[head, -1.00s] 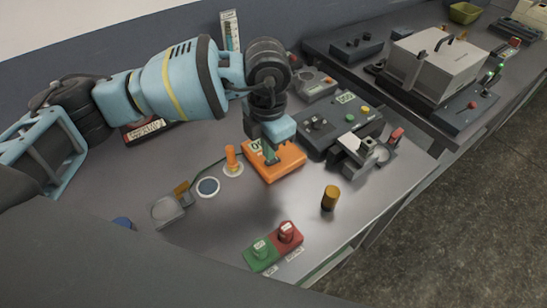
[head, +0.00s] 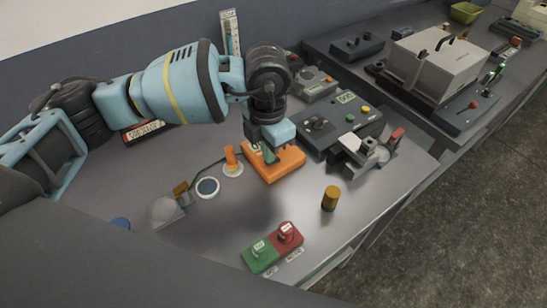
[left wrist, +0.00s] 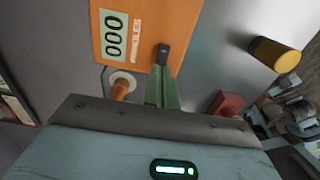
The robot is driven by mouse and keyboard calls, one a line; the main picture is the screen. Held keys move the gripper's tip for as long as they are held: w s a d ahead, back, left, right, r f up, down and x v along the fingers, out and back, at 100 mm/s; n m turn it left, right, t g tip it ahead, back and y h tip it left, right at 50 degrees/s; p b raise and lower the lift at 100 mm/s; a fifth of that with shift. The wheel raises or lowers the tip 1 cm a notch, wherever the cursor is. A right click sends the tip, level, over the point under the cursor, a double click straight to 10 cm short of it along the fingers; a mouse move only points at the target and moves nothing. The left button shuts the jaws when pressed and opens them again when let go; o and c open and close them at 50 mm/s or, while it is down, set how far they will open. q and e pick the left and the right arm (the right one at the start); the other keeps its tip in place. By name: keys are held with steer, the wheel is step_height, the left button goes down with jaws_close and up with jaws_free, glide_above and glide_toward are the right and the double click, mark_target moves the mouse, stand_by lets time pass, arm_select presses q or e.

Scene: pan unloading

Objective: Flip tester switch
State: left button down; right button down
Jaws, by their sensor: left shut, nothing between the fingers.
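The orange tester (head: 287,164) lies on the grey bench in the head view, below my left gripper (head: 270,160). In the left wrist view the tester (left wrist: 144,20) shows a display (left wrist: 114,35) reading 000. Its small black switch (left wrist: 162,53) stands near the edge closest to the fingers. My left gripper (left wrist: 163,90) is shut and empty, its green fingertips close to the switch. I cannot tell whether they touch it. In the head view the gripper hides the switch and part of the display. My right gripper is not in view.
An orange post (head: 231,156) stands left of the tester. A grey control box (head: 340,124) sits close on its right. A brass cylinder (head: 330,198) and green (head: 260,256) and red (head: 286,237) button boxes stand towards the front. Bare bench lies between them.

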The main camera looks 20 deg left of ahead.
arm_select(q)
steer(key=shift+f, duration=0.3)
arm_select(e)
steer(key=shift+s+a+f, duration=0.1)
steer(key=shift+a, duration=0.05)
arm_select(q)
steer(key=shift+f, duration=0.35)
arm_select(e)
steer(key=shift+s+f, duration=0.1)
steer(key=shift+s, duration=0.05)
arm_select(q)
steer(key=shift+r, duration=0.15)
